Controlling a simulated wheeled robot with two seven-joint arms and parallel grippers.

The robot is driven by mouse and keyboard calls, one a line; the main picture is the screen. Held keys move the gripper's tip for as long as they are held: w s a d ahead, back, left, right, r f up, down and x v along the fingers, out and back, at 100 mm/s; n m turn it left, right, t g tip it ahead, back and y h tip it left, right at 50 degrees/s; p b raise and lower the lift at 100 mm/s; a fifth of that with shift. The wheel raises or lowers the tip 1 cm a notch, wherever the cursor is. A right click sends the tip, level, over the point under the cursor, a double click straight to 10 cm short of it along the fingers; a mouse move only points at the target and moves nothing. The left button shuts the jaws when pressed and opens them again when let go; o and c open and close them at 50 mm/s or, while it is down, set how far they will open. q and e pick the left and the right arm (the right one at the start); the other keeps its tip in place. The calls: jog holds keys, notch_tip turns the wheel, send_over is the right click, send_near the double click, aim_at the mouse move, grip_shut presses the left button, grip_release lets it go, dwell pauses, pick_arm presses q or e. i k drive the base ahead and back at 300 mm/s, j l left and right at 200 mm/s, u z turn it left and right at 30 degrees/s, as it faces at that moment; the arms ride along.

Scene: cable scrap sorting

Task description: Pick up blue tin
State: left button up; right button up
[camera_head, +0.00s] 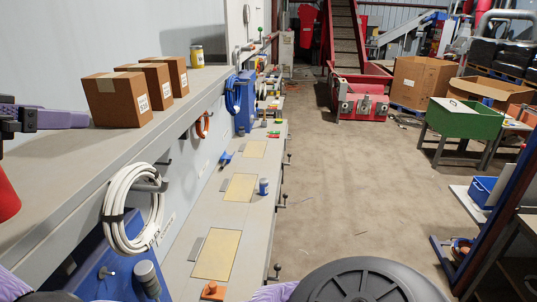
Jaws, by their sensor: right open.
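A small blue tin (263,187) with a pale top stands upright on the long grey bench (222,205), near its right edge. It is beside a yellow pad and nothing touches it. Only a purple piece of my right gripper (272,292) shows at the bottom edge; its fingertips are cut off, and it is well short of the tin.
Three cardboard boxes (118,99) and a yellow-white tin (196,55) stand on the upper shelf. A white cable coil (133,210) hangs below it. An orange item (213,290) lies at the bench's near end. A black round lid (366,284) fills the bottom centre.

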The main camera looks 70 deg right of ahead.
aim_at(263, 183)
jog(key=z, duration=2.15)
